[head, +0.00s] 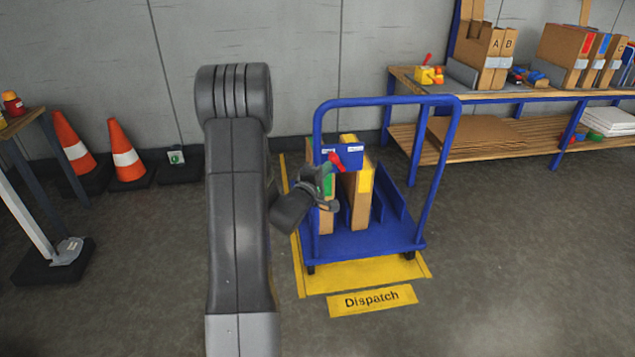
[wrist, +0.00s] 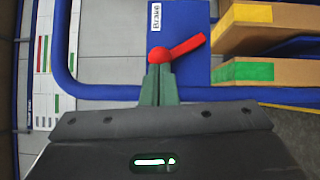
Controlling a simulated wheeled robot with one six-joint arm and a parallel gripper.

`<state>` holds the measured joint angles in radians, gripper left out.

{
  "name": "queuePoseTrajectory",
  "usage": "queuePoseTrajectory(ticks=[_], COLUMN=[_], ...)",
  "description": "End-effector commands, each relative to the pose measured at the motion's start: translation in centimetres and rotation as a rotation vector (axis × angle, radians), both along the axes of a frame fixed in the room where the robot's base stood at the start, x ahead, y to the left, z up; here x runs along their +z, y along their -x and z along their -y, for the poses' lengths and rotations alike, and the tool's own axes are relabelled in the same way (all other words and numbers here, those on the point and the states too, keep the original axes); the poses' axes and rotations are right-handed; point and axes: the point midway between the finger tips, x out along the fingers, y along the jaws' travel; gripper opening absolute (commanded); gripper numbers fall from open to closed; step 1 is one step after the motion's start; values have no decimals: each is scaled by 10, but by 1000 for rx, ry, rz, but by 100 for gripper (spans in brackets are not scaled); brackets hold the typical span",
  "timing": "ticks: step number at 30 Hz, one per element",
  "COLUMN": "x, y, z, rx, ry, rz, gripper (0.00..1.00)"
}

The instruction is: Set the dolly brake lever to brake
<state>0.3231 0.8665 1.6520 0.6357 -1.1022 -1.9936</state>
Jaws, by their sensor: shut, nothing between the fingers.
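The red brake lever (head: 335,159) is mounted on a blue plate (head: 352,158) on the blue dolly (head: 375,241). In the wrist view the lever (wrist: 182,48) slants right and slightly up from its round pivot, away from the white "Brake" label (wrist: 156,18). My gripper (head: 325,173) is at the dolly's plate, with its fingers close together and nothing between them. In the wrist view its green fingertips (wrist: 160,72) are just below the lever's pivot end. I cannot tell whether they touch it.
Boxes with green (head: 328,186) and yellow (head: 365,178) marks stand on the dolly. The dolly is on a yellow floor marking by the "Dispatch" sign (head: 371,300). A workbench (head: 480,97) is at right, orange cones (head: 124,152) at left. The floor in front is clear.

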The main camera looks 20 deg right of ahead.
Motion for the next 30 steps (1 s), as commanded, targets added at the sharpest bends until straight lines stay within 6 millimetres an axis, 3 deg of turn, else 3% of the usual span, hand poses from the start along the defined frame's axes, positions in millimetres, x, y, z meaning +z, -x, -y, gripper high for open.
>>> queuePoseTrajectory(ticks=[6,30], x=[0,7], y=[-8,-6], z=[9,13], rx=[1,0], ry=[0,-74], rz=[0,17], gripper=[0,0])
